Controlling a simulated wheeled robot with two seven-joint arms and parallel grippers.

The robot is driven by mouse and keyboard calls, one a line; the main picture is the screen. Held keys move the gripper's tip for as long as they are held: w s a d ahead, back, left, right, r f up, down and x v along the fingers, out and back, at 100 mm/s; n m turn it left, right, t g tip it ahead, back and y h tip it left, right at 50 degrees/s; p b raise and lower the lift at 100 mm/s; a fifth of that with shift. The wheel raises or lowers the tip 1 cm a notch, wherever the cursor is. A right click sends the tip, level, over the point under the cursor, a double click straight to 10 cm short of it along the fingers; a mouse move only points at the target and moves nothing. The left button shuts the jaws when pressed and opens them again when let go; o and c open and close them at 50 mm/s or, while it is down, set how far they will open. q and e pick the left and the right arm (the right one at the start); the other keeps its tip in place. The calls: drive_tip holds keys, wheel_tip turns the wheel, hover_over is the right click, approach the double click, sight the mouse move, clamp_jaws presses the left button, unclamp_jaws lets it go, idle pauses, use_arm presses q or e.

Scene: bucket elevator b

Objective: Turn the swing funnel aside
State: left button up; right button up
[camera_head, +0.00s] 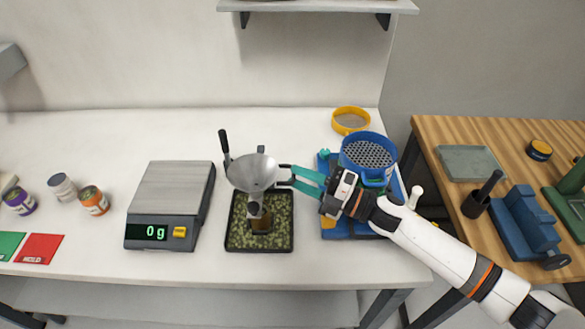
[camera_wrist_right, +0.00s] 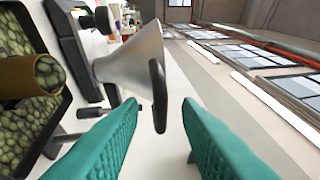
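The swing funnel (camera_head: 252,171) is a grey metal cone above a black tray (camera_head: 232,247) of green pellets. In the right wrist view the funnel (camera_wrist_right: 135,58) appears sideways, with its dark handle (camera_wrist_right: 158,95) at its rim. My right gripper (camera_head: 293,177) reaches in from the right to the funnel's right side. Its teal fingers (camera_wrist_right: 160,102) are spread, with the handle in the gap near the fingertips; I see no clear contact. A brown tube (camera_head: 262,221) stands below the funnel, partly hidden by it. My left gripper is out of view.
A scale (camera_head: 170,202) reading 0 g stands left of the tray. Small jars (camera_head: 93,200) are at the left.

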drive_tip(key=shift+x, duration=1.05)
clamp_jaws()
